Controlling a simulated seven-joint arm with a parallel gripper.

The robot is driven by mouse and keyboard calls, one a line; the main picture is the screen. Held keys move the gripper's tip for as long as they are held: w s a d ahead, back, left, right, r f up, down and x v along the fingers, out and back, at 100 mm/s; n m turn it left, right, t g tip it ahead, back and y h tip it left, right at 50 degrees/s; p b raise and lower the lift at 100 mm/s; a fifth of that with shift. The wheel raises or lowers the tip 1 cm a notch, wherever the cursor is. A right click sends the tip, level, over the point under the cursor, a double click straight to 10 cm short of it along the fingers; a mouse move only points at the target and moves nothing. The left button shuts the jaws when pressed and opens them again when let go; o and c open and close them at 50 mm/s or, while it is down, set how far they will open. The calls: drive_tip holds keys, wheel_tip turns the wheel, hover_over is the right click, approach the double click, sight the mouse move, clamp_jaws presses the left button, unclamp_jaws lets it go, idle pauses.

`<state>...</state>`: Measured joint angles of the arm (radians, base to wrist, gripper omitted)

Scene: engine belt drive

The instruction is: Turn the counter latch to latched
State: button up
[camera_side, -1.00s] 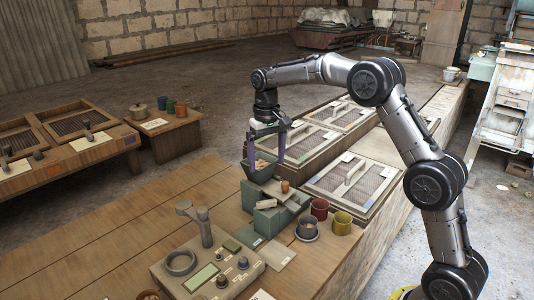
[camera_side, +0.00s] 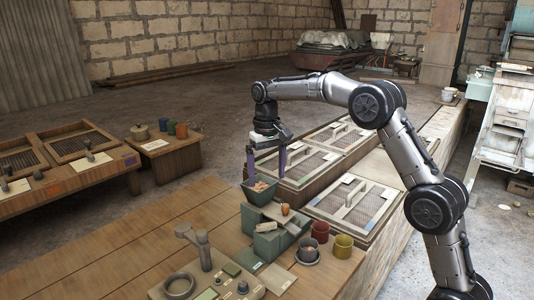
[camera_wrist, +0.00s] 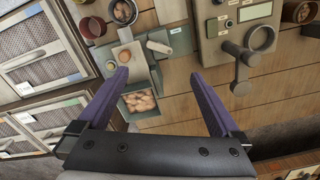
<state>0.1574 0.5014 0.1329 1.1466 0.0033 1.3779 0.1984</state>
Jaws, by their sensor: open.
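A control panel on the counter carries a grey crank-like lever on a post (camera_side: 199,248), which also shows in the wrist view (camera_wrist: 242,75). A green stepped block (camera_side: 268,238) stands beside it, with a pale roller-like piece (camera_side: 270,226) on top. I cannot tell for sure which of these is the counter latch. My gripper (camera_side: 266,172) is open, with nothing between its purple fingers, pointing down above the green bin (camera_side: 256,192).
Red (camera_side: 320,231) and yellow (camera_side: 343,245) cups and a metal pot (camera_side: 308,250) stand right of the block. Mesh-topped frames with handles (camera_side: 352,198) lie behind. The wooden counter left of the bin (camera_side: 130,235) is clear.

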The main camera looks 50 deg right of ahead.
wheel_tip(320, 180, up, 13)
idle(0.4)
drive_tip(key=shift+w, duration=0.1)
